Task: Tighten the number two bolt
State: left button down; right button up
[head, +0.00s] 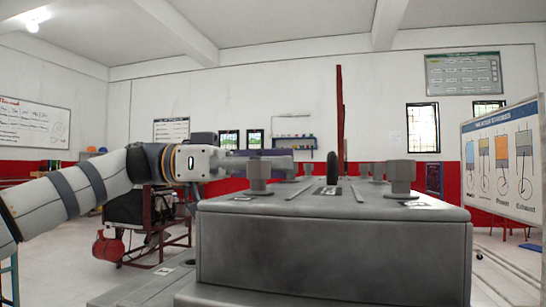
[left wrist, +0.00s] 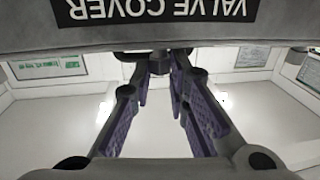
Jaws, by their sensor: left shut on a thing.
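A grey valve cover (head: 333,250) fills the lower middle of the head view, and its labelled edge (left wrist: 160,32) shows upside down in the left wrist view. Grey bolts stand on its top, among them a front left bolt (head: 258,178) and a front right bolt (head: 400,178). My left gripper (head: 290,163) reaches in from the left, behind the front left bolt at about bolt height. In the left wrist view its purple-padded fingers (left wrist: 160,62) close around a dark bolt head under the cover's edge, mostly hidden. I cannot read which bolt number it is. My right gripper is out of view.
A red-framed stand (head: 165,222) with machinery is behind my left arm. A poster board (head: 503,160) stands at the right. Open floor lies between.

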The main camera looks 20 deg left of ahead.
pick_arm(q)
jog(key=shift+r+m+g+p, duration=0.15)
jog(key=shift+m+g+p, duration=0.15)
jog(key=shift+m+g, duration=0.35)
jog(key=shift+w+g, duration=0.15)
jog(key=shift+g, duration=0.5)
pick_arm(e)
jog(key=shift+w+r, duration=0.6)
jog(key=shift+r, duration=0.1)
pick_arm(q)
jog(key=shift+f+m, duration=0.25)
jog(key=c, duration=1.5)
grip_release()
jog(key=shift+d, duration=0.15)
jog(key=shift+c, duration=0.2)
jog(key=a, duration=0.7)
jog(key=shift+a, duration=0.3)
